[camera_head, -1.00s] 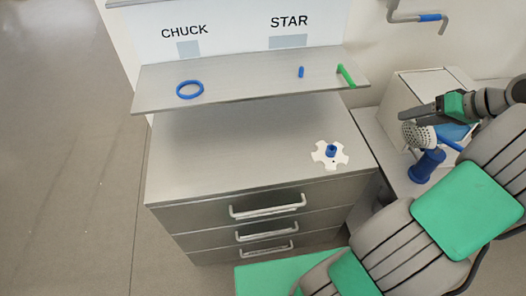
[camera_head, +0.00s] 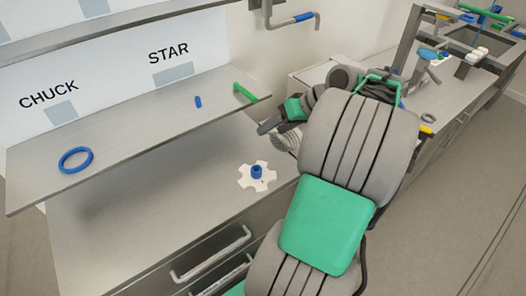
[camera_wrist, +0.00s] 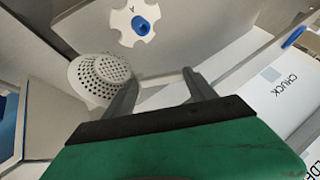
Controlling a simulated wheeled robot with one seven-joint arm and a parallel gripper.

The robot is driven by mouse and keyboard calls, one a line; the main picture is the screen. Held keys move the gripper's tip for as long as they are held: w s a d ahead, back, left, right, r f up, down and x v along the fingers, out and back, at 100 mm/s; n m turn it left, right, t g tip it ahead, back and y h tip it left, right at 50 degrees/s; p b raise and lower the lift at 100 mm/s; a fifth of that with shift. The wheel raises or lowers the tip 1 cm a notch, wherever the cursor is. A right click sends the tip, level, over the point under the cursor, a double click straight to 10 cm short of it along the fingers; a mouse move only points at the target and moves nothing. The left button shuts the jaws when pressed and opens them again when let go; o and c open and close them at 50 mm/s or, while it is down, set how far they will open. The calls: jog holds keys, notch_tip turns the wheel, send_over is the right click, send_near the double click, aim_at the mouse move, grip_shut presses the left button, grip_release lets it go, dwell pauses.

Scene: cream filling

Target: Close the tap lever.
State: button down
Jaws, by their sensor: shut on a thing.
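No part is clearly recognizable as the tap lever. A bent grey crank with a blue sleeve (camera_head: 303,17) on the wall may be it, but I cannot tell. My gripper (camera_head: 266,127) is low beside the right end of the shelf, away from the crank. In the wrist view its two dark fingers (camera_wrist: 160,90) stand apart. I cannot make out what is held between them. A white perforated strainer (camera_wrist: 100,77) lies behind and beside the left finger. It is partly hidden by my arm in the head view (camera_head: 288,143).
A white star-shaped plate with a blue knob (camera_head: 257,176) lies on the grey counter. A blue ring (camera_head: 76,160), a small blue peg (camera_head: 198,102) and a green bar (camera_head: 245,93) are on the shelf. A bench with a frame (camera_head: 445,85) stands at right.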

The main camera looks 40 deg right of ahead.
notch_tip(320, 180, down, 7)
jog(key=a, duration=0.2)
jog(key=shift+w+a, duration=0.4)
jog(key=shift+w, duration=0.05)
jog(key=shift+c, duration=1.4)
grip_release()
jog(key=shift+r, duration=0.1)
